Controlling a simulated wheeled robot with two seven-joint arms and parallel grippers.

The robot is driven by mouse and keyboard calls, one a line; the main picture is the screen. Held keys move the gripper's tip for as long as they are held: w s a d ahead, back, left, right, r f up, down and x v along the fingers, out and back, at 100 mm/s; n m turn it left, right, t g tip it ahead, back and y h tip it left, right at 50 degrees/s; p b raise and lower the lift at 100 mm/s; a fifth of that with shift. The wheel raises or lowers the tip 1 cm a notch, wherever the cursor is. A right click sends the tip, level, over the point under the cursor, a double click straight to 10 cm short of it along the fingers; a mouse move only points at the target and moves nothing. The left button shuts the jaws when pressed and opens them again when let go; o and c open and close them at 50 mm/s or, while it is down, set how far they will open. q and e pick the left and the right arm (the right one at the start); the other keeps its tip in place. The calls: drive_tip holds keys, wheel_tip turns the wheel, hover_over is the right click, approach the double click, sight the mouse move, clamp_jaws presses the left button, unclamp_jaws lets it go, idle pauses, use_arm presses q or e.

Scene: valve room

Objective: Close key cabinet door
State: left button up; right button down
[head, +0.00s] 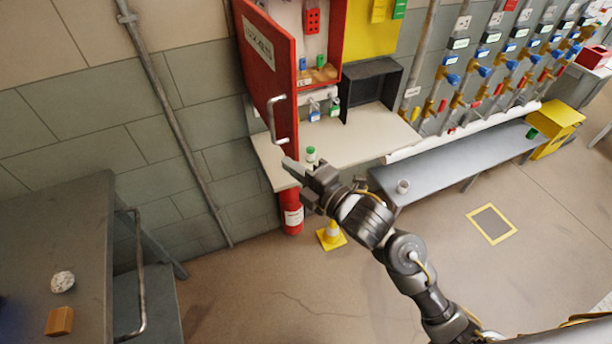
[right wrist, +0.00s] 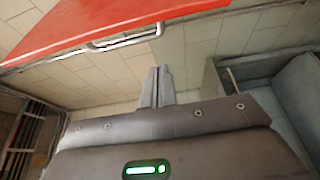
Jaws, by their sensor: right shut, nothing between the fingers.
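The red key cabinet door (head: 268,62) stands open at the upper middle of the head view, swung out to the left of the cabinet (head: 328,78). It has a white label and a metal handle (head: 276,119) near its lower edge. My right gripper (head: 288,164) is shut and empty, just below the handle and apart from it. In the right wrist view, the shut fingers (right wrist: 157,86) point toward the wall, with the red door (right wrist: 100,25) and its handle (right wrist: 125,38) above them. My left gripper is not in view.
A pale counter (head: 268,156) with small bottles (head: 311,154) lies under the cabinet. A red extinguisher (head: 292,212) and a yellow cone (head: 331,236) stand below. A dark table (head: 60,215) is at left, a grey bench (head: 450,160) at right.

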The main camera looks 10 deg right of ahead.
sight(296, 151)
drive_tip(key=w, duration=0.5)
drive_tip(key=shift+d, duration=0.4)
drive_tip(key=shift+a, duration=0.1)
